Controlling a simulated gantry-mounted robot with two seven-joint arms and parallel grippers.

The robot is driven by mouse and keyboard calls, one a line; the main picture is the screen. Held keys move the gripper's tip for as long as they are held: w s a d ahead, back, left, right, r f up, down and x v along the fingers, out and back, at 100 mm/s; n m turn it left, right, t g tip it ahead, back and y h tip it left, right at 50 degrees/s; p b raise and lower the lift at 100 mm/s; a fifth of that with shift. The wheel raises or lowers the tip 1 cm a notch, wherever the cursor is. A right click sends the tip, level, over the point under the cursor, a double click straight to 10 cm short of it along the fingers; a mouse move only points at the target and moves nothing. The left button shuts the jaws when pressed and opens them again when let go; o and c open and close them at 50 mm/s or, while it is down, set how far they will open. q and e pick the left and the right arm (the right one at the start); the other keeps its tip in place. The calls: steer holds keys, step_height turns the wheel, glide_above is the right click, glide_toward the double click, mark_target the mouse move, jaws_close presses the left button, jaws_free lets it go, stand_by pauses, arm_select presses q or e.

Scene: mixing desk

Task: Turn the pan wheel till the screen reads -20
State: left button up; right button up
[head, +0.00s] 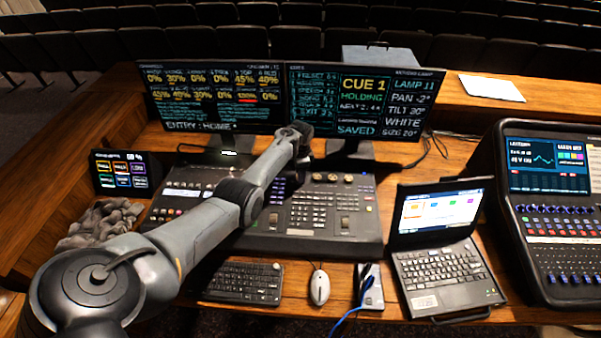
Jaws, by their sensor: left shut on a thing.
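The right monitor (365,103) reads PAN -2° in its right column, with LAMP 11 above and TILT 30° below. The lighting console (300,215) lies in front of the monitors. My left arm reaches across it from the lower left, and my left gripper (304,160) points down at the left end of the row of small wheels near the console's back edge. The gripper is shut on a wheel there, which I take for the pan wheel; the fingers and arm hide it. My right gripper is not in view.
More small wheels (348,178) sit just right of the gripper. The left monitor (212,97) stands close behind my arm. A keyboard (243,282), mouse (319,287), laptop (440,262) and sound mixer (560,235) surround the console. Gloves (98,222) lie at left.

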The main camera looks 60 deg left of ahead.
arm_select(q)
steer(key=n+p, duration=0.1)
steer(key=n, duration=0.2)
steer(key=shift+r, duration=0.1)
steer(key=shift+n+p, duration=0.35)
steer(key=shift+n, duration=1.55)
steer(key=o, duration=1)
steer(key=shift+o, duration=0.2)
steer(key=shift+r+p, duration=0.3)
steer(key=shift+r, duration=0.05)
step_height(320, 180, up, 10)
steer(key=p, duration=0.3)
